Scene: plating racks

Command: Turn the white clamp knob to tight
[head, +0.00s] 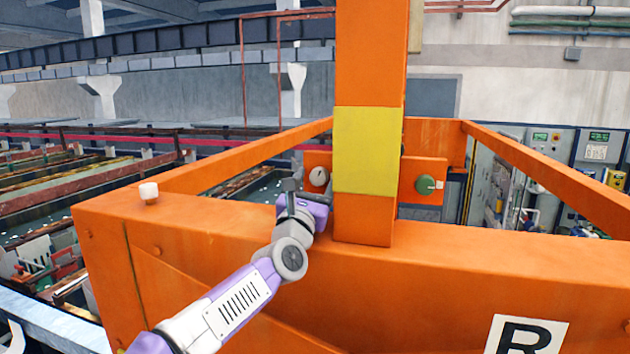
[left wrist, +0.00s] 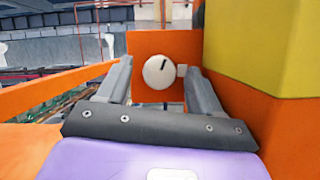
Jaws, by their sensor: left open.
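The white clamp knob (head: 319,177) is a round white disc on an orange plate, left of the yellow-banded orange post. In the left wrist view the white knob (left wrist: 159,72) shows a dark line pointing up and slightly right. My left gripper (head: 298,186) is just below and left of the knob in the head view. In the left wrist view its two grey fingers (left wrist: 160,82) are apart, with the knob seen between them and nothing held. I cannot tell whether they touch it. My right gripper is not in view.
The orange post (head: 368,60) with a yellow band (head: 367,150) stands close right of my left gripper. A green knob (head: 425,185) is on a plate right of the post. The orange frame's front beam (head: 450,270) lies below. Tanks (head: 40,215) are at left.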

